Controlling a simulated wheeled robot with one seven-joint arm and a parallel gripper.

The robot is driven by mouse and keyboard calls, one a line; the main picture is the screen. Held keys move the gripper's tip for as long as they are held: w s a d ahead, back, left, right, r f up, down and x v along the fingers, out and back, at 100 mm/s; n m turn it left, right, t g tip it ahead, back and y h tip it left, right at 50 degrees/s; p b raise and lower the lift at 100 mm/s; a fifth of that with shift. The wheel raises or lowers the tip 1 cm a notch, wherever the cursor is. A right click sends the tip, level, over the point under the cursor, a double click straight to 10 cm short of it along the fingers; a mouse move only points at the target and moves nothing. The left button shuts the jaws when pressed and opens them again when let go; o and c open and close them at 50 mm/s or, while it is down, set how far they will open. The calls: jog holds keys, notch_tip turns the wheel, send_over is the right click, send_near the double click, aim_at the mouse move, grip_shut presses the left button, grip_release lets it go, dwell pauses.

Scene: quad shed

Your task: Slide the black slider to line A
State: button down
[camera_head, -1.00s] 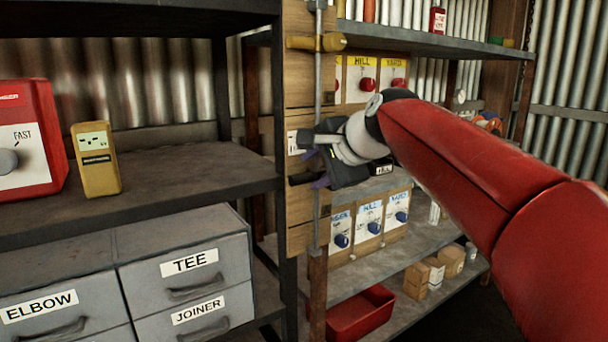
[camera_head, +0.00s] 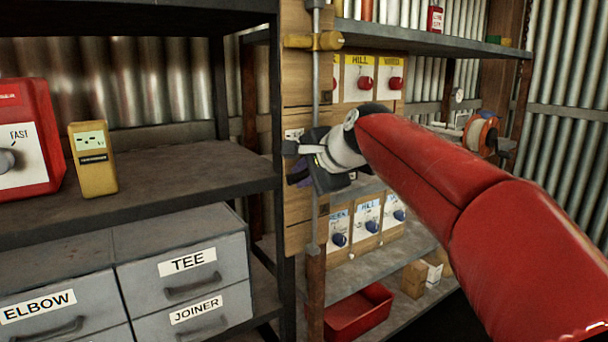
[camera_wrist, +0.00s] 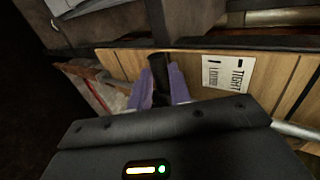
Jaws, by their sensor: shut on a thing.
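My gripper (camera_head: 300,176) is at the wooden post in the middle of the head view, in front of the vertical metal rod. In the wrist view its purple fingers (camera_wrist: 162,84) are shut on a short black handle (camera_wrist: 157,62). A label reading TIGHT (camera_wrist: 226,73) is on the wood right of the fingers. I cannot make out line A.
The rod (camera_head: 316,85) passes a yellow fitting (camera_head: 314,41) above. Right of the post are panels with red knobs (camera_head: 366,83) and blue knobs (camera_head: 372,226). A shelf (camera_head: 180,165) with a yellow meter (camera_head: 93,160) stands left. A red bin (camera_head: 360,308) sits below right.

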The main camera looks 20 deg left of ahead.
notch_tip(320, 180, down, 12)
jog(key=b, duration=0.7)
jog(key=shift+f+b, duration=0.2)
jog(key=shift+b, duration=0.1)
jog(key=c, duration=1.3)
grip_release()
jog(key=shift+r, duration=0.2)
jog(key=v, duration=0.7)
jog(key=shift+s+d+r, duration=0.2)
jog(key=shift+s+d, duration=0.05)
